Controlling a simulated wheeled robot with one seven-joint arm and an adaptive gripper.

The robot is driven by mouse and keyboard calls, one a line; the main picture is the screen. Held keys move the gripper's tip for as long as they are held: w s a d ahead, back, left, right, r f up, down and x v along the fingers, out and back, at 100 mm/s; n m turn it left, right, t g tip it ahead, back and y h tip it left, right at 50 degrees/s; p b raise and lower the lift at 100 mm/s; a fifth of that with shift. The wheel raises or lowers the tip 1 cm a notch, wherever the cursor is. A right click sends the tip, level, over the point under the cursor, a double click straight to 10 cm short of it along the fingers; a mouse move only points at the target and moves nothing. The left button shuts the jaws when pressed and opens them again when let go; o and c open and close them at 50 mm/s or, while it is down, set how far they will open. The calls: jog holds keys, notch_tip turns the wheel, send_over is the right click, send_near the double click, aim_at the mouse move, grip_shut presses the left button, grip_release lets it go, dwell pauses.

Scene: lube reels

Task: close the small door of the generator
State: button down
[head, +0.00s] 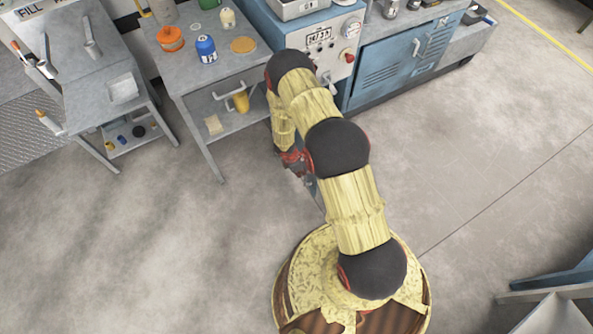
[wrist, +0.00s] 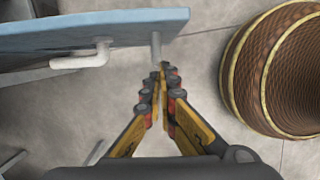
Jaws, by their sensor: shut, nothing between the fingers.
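The generator (head: 315,42) stands at the top middle in the head view, blue with a pale control panel. A blue door panel (wrist: 60,37) with a white bent handle (wrist: 85,57) crosses the upper left of the wrist view. In the head view my gripper (head: 297,165) is partly covered by my arm.
A larger blue louvred door (head: 390,75) with a white handle is flush at the generator's right. A grey table (head: 210,85) with bottles and a jar stands to its left, another workbench (head: 80,85) farther left. The floor (head: 130,240) in front is clear.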

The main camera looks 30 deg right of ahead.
jog(key=shift+d+r+b, duration=0.2)
jog(key=shift+d+b, duration=0.1)
jog(key=shift+d, duration=1.35)
jog(key=shift+s, duration=0.1)
